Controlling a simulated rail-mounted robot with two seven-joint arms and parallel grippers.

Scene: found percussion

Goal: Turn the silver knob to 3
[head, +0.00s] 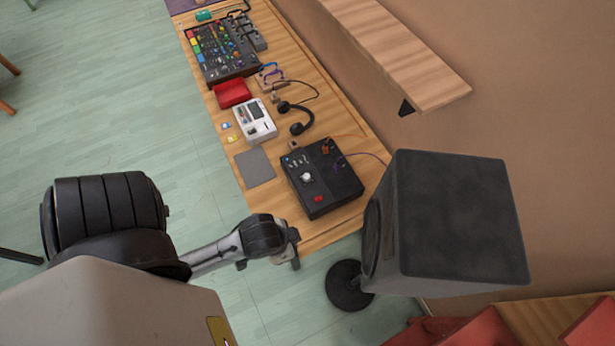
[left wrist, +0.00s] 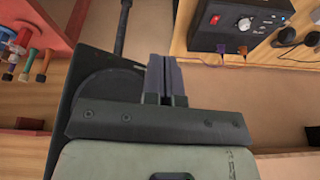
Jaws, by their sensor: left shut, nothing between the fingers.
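The silver knob (head: 307,177) is on top of a black box (head: 335,190) on the wooden table, with a red button (head: 318,199) near it. The knob also shows at the upper right of the left wrist view (left wrist: 245,23). Its pointer and the numbers are too small to read. My left gripper (head: 294,250) is by the table's near end, apart from the box and knob. In the left wrist view its two dark fingers (left wrist: 166,78) are together with nothing between them. My right gripper is not in view.
A large black speaker (head: 455,215) stands close to the right of the box. Headphones (head: 300,118), a white device (head: 255,120), a grey pad (head: 255,167) and a mixer (head: 222,50) lie farther along the table. Thin cables run from the box. A wall shelf (head: 400,55) is at upper right.

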